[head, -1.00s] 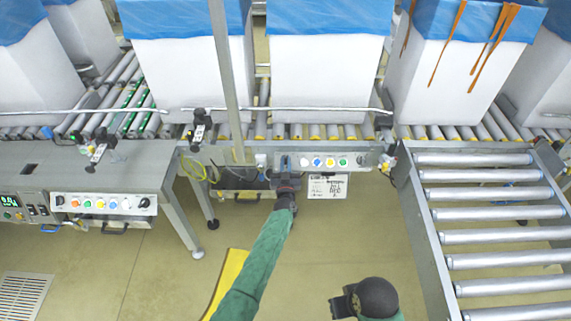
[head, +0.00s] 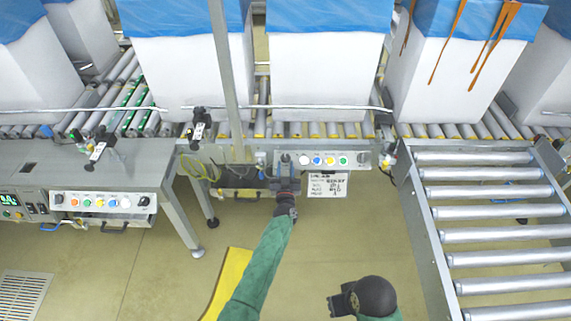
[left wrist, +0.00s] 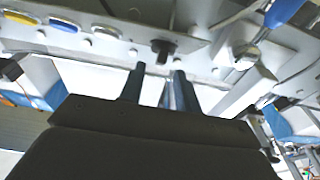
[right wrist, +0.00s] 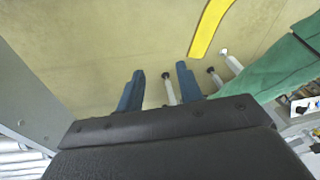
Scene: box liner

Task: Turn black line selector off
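The black line selector is a small dark knob (head: 285,158) at the left end of the middle grey control panel, left of its white button. In the left wrist view the black knob (left wrist: 163,48) stands just beyond my fingertips, roughly in line with the gap between them. Its pointing direction is too small to read. My left gripper (head: 285,180) is in front of the panel's left end, open and empty, apart from the knob. My right gripper (right wrist: 160,82) is open and empty over the floor, low in the head view.
A white paper sign (head: 327,185) hangs below. Another panel (head: 105,202) is on the left table. A roller conveyor (head: 490,205) stands at right. The floor between is mostly clear.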

